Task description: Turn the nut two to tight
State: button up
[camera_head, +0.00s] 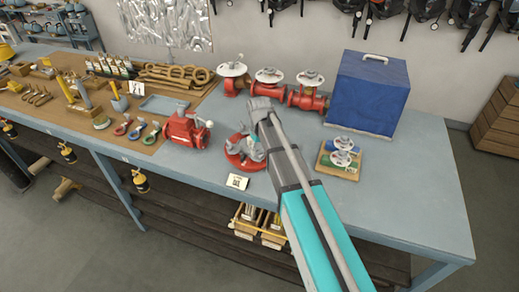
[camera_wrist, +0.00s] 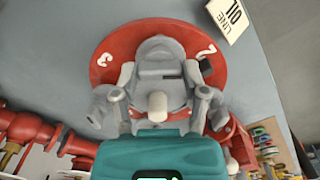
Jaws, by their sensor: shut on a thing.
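A round red flange (camera_head: 243,163) lies on the blue-grey bench in the head view. In the wrist view the flange (camera_wrist: 118,47) carries white numbers 3 and 2. A small dark piece (camera_wrist: 207,68) sits beside the 2; I cannot tell whether it is nut two. My gripper (camera_wrist: 160,76) is over the flange, its fingers shut on a grey piece at the flange's middle. The fingers hide most of that piece, so I cannot tell what it is. In the head view my arm hides part of the flange.
A red vice-like block (camera_head: 187,131) stands left, red valves (camera_head: 268,88) behind, a blue box (camera_head: 370,95) behind right. A wooden board (camera_head: 338,171) with small valves lies right. The bench's front right is clear.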

dwell(0.4)
jog(key=o, duration=1.2)
jog(key=shift+c, duration=0.2)
jog(key=shift+n, duration=0.3)
